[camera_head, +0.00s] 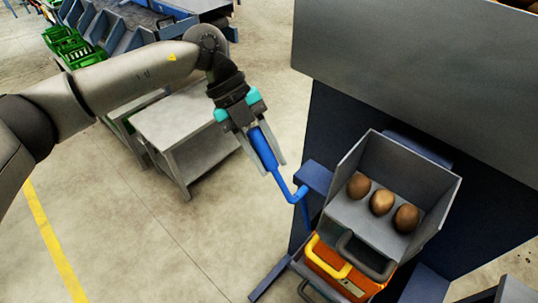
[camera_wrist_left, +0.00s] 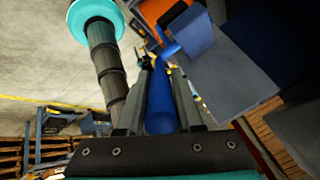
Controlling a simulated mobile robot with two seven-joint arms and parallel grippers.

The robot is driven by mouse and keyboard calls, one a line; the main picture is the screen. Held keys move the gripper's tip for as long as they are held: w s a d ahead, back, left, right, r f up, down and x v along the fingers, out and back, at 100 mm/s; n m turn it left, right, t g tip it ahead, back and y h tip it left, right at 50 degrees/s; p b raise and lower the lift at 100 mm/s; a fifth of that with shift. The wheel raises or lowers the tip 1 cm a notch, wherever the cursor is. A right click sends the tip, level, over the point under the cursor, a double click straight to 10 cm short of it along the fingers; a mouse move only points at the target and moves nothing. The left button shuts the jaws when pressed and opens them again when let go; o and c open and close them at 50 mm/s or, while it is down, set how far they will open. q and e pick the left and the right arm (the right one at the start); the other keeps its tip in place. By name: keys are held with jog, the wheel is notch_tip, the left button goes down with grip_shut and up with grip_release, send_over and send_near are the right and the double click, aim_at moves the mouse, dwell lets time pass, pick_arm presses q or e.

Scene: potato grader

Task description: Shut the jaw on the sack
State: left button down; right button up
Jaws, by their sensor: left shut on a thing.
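My left gripper (camera_head: 269,158) is shut on the blue handle (camera_head: 263,148) of a bent lever, with one finger on each side of the grip. In the left wrist view the blue handle (camera_wrist_left: 160,105) lies between the two fingers. The lever's thin blue rod (camera_head: 285,188) runs down and right to a blue bracket (camera_head: 315,177) on the dark machine. My right gripper is not in view.
A grey tray (camera_head: 443,205) holding three potatoes (camera_head: 382,202) sits above the orange unit. A grey table (camera_head: 185,118) stands behind my left arm. Green crates (camera_head: 68,45) are at the far left. The floor at lower left is clear.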

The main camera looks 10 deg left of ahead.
pick_arm(q)
jog(key=shift+w+a+f, duration=0.1)
jog(key=shift+a+f, duration=0.05)
jog(key=shift+f, duration=0.1)
jog(key=c, duration=0.9)
grip_release()
jog(key=shift+a, duration=0.1)
jog(key=o, duration=0.3)
jog(key=shift+w+a, duration=0.1)
jog(key=shift+r, duration=0.1)
jog(key=b+v, duration=0.1)
jog(key=v, duration=1.4)
jog(key=shift+r, duration=0.1)
